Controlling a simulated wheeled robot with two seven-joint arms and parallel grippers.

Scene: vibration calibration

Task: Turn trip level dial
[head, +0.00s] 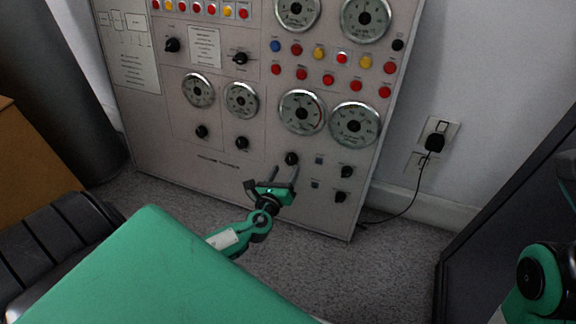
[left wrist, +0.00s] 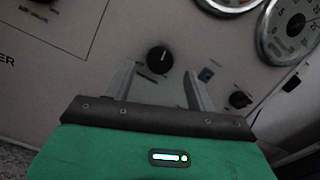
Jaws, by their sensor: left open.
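The grey control panel (head: 270,190) stands upright ahead of me with gauges, coloured buttons and several black dials. A black dial (head: 292,158) low on the panel is just beyond my left gripper (head: 284,176). In the left wrist view the same dial (left wrist: 159,59) sits between and beyond the two fingertips of the left gripper (left wrist: 159,80). The fingers are apart and empty, and I see no contact with the dial. The dial labels are too small to read, so I cannot tell which is the trip level dial. My right gripper is not visible.
Two more black dials (head: 347,172) sit right of the nearest dial, with small square switches (head: 319,160) between. A wall outlet (head: 438,133) with a black plug and cord is at right. A cardboard-coloured box (head: 30,150) is at left. Grey carpet (head: 310,250) lies clear before the panel.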

